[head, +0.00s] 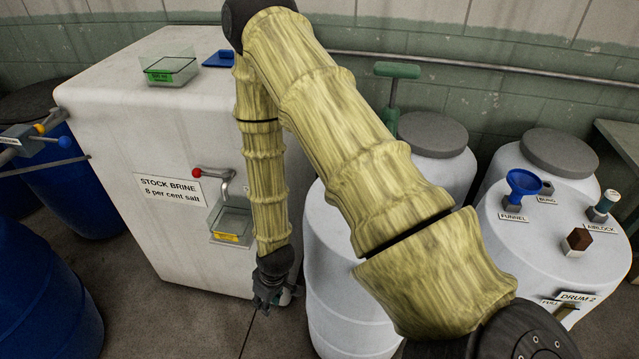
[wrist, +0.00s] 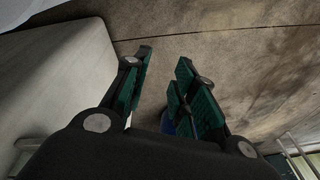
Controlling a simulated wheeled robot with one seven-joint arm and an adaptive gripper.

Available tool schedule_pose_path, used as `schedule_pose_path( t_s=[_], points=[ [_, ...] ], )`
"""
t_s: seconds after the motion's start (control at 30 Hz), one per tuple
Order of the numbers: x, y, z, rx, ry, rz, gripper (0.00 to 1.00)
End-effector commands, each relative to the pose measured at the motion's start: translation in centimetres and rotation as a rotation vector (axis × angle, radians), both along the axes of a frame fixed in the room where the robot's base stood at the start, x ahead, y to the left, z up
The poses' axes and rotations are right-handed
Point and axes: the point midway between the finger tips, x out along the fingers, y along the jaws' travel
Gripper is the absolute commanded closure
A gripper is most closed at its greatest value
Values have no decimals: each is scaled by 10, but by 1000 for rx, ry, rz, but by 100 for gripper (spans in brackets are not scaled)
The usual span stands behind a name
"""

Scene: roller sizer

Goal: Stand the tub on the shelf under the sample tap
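A clear open tub with a green label (head: 170,70) stands on top of the white stock brine tank (head: 110,70). The sample tap (head: 222,177), with a red knob, sticks out of the tank's front. Below its spout is a clear tub-like container with a yellow label (head: 230,222), on what looks like a small shelf; the shelf itself is hard to make out. My gripper (head: 268,298) hangs low in front of the tank, below and right of the tap. In the wrist view my gripper (wrist: 162,62) has its fingers apart, with bare floor between them.
A blue tray-like item (head: 218,58) lies on the tank top. Blue drums (head: 40,290) stand left. White drums stand right, one bearing a blue funnel (head: 523,182), an airlock (head: 604,206) and a brown block (head: 577,241). Floor before the tank is clear.

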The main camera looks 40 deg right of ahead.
Motion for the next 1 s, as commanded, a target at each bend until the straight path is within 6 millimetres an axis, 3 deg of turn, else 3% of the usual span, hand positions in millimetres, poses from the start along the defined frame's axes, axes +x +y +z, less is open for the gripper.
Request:
schedule_pose_path(
  t_s=[0.03,0.2,0.3,0.4,0.57,1.0],
  points=[
    [-34,1,-15,-10,37,-36,73],
    [-126,0,-42,-53,114,-172,73],
    [-167,-4,-48,-78,143,-234,73],
    [-195,-6,-50,-98,161,-275,73],
    [-214,-7,-50,-112,171,-306,73],
    [-214,-7,-50,-111,171,-308,73]
  ],
)
